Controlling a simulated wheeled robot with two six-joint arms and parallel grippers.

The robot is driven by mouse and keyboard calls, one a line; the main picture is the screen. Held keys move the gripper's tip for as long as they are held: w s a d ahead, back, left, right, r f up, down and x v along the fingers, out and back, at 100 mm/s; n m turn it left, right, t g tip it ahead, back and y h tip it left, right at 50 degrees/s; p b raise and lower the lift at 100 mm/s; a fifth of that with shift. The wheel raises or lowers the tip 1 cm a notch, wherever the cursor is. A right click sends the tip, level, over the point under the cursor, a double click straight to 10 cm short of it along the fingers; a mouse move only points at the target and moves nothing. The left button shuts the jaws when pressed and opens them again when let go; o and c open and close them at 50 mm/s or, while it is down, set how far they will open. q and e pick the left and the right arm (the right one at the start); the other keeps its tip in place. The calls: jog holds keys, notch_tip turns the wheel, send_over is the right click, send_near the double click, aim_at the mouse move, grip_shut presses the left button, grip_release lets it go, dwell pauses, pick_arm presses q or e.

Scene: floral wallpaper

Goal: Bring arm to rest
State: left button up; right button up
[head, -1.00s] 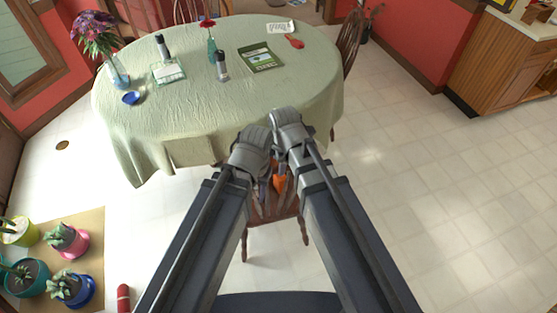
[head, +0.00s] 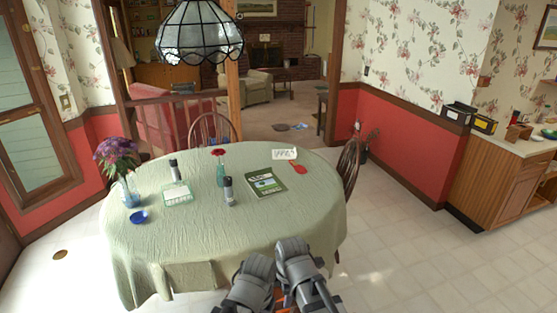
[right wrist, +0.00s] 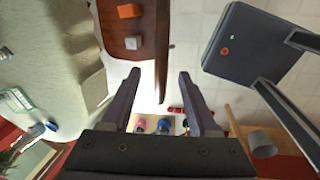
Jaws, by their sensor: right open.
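My two arms show at the bottom middle of the head view, side by side, with grey joints close together. They reach to the near edge of the cloth-covered table (head: 300,215); I cannot tell whether they touch it. My right gripper (right wrist: 159,73) shows in the right wrist view with its two dark fingers wide apart and nothing between them. It is over the floor beside a brown wooden seat (right wrist: 135,75). In the head view the arms hide it. My left gripper does not show in either view.
An orange block (right wrist: 129,11) and a grey block (right wrist: 132,43) lie on the seat. Floor (head: 410,240) on the right is clear.

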jog(key=s+d+m+g, duration=0.1)
jog(key=s+d+m, duration=0.3)
jog(key=d+m, duration=1.35)
jog(key=s+a+f+b, duration=0.2)
jog(key=a, duration=0.5)
jog(key=s+a+f+n+g+h+b, duration=0.1)
jog(key=s+a+f+b, duration=0.2)
jog(key=a, duration=0.3)
jog(key=shift+s+a+f+h, duration=0.15)
jog(key=shift+s+a+h, duration=0.15)
jog(key=shift+s+a, duration=0.1)
